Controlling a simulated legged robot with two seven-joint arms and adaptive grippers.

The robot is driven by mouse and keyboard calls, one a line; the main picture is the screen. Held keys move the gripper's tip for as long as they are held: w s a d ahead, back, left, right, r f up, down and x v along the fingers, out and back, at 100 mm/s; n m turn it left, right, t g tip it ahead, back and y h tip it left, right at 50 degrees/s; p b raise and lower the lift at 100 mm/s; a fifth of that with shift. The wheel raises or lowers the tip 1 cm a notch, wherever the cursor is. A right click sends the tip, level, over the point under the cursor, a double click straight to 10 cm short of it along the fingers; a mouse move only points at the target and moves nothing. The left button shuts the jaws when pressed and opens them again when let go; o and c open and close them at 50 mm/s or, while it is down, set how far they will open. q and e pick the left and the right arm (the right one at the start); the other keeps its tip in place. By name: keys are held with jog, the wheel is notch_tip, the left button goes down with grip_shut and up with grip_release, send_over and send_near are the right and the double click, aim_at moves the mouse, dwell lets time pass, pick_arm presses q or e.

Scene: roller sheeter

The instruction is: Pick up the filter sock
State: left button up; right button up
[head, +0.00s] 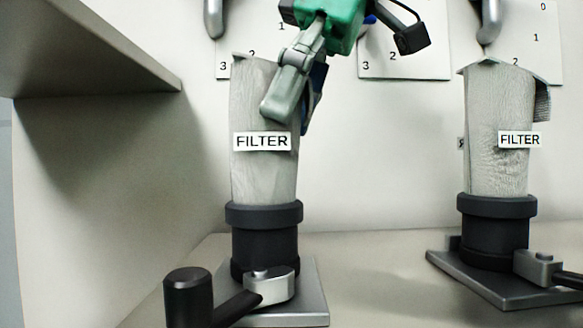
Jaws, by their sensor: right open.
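Two grey fabric filter socks stand upright, each with a white FILTER label. The left filter sock (263,175) sits in a black collar (264,240) on a metal base. The right filter sock (495,170) sits in a similar collar (495,230). My right gripper (294,104), with a green body, reaches down from the top at the left sock's upper right. Its fingers are open, and one light grey finger overlaps the sock's front. The darker finger is partly hidden behind it. I cannot tell whether either finger touches the fabric. My left gripper is out of view.
A black-knobbed lever (189,294) projects in front of the left base. Another lever (541,268) sits beside the right collar. A grey ledge (85,60) juts out at upper left. Numbered white plates (405,65) hang on the back wall. The space between the socks is clear.

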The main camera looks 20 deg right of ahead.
aim_at(245, 104)
jog(key=shift+a, duration=0.45)
jog(key=shift+c, duration=0.3)
jog(key=a, duration=0.3)
jog(key=shift+s+a+r, duration=0.15)
jog(key=shift+s, duration=0.05)
grip_shut()
jog(key=shift+a, duration=0.1)
jog(key=shift+w+d, duration=0.15)
jog(key=shift+d, duration=0.6)
jog(key=shift+d+r, duration=0.2)
jog(key=shift+d, duration=0.1)
jog(key=r, duration=0.8)
jog(key=shift+a+r, duration=0.3)
jog(key=shift+a, duration=0.05)
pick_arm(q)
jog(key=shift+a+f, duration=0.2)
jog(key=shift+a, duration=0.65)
pick_arm(e)
jog(key=shift+d+r, duration=0.1)
jog(key=shift+r, duration=0.4)
